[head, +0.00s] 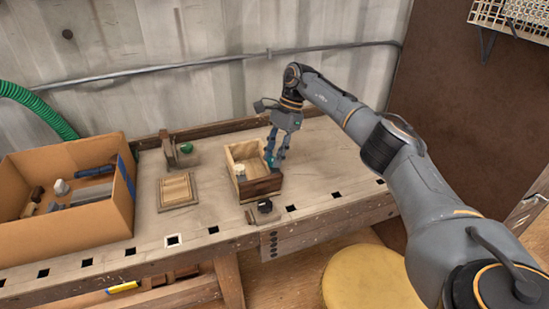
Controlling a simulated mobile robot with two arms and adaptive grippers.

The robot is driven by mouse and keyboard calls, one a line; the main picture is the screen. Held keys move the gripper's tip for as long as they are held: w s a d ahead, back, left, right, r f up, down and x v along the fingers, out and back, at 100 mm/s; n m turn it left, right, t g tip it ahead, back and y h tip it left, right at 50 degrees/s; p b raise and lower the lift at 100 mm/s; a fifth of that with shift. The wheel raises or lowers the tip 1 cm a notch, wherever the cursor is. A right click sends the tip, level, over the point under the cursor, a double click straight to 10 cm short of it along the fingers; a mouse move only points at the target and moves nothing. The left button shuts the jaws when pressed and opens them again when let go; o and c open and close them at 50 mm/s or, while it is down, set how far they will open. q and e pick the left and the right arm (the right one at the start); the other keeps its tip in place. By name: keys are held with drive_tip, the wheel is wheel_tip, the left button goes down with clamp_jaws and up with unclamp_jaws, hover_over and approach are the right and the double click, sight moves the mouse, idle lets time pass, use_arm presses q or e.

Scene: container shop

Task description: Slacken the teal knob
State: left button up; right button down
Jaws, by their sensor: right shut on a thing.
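A teal-green knob (186,148) sits on a small wooden fixture at the back of the workbench, left of centre. No gripper is near it. My right gripper (275,160) points down at the right wall of an open wooden box (259,188), right of the knob. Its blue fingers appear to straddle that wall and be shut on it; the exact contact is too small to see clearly. My left gripper is not in view.
A cardboard box (100,222) with tools stands at the left of the workbench (215,220). A slatted wooden square (177,190) lies in front of the knob. A black knob (265,206) is at the front edge. A yellow stool (370,278) stands below.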

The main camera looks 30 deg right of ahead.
idle(0.3)
drive_tip(key=shift+f, duration=0.1)
drive_tip(key=c, duration=1)
unclamp_jaws()
drive_tip(key=shift+c, duration=0.2)
drive_tip(key=v, duration=1.2)
drive_tip(key=shift+a, duration=0.1)
